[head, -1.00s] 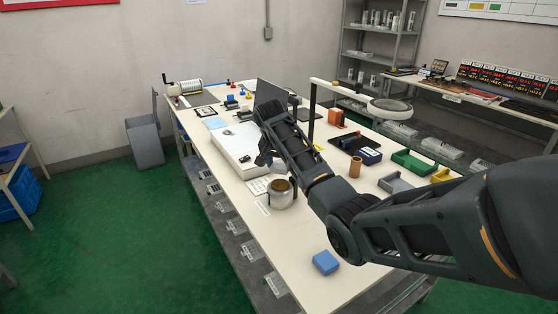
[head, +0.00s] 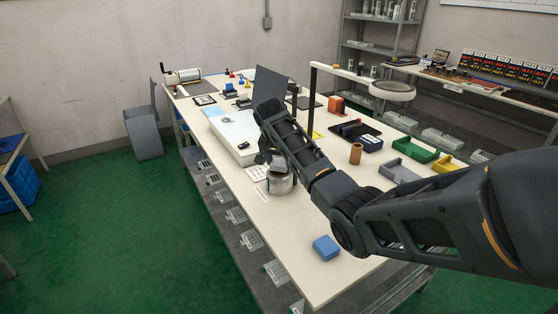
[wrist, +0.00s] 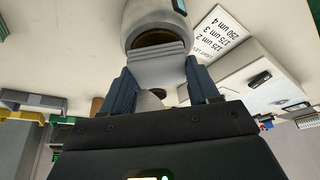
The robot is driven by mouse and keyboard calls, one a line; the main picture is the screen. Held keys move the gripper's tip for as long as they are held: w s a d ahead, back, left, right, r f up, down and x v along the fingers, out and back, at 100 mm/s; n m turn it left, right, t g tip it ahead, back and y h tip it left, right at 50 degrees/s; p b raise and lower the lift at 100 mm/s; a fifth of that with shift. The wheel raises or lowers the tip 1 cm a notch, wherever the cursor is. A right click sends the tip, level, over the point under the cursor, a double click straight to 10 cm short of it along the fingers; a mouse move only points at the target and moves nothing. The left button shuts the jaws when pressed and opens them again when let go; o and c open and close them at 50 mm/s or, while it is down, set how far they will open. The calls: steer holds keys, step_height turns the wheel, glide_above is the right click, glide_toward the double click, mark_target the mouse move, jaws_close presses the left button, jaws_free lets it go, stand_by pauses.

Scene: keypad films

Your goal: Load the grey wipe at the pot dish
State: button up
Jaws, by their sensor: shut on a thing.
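The grey wipe (wrist: 157,68) is a folded pad pinched between the two fingers of my gripper (wrist: 160,85) in the wrist view. Its far edge overlaps the mouth of the pot (wrist: 152,16) in the picture; I cannot tell whether they touch. The pot is a pale round vessel with a brown inside. In the head view the pot (head: 281,184) stands upright on the bench, and my gripper (head: 272,163) is at its upper rim, covering part of it. The wipe is hard to make out there. I cannot make out the dish apart from the pot.
A printed card (wrist: 217,35) lies beside the pot. A white box (head: 232,135) stands behind it. A blue block (head: 326,247) lies near the front edge. A brown cylinder (head: 356,154), grey tray (head: 400,173) and green tray (head: 414,150) are to the right. Bare bench lies in front of the pot.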

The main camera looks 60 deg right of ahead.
mark_target(279, 163)
steer(key=shift+f+b, duration=0.4)
steer(key=shift+f, duration=0.5)
stand_by(0.9)
steer(key=shift+r, duration=0.15)
stand_by(0.5)
steer(key=shift+r+p, duration=2.05)
steer(key=shift+r, duration=1.35)
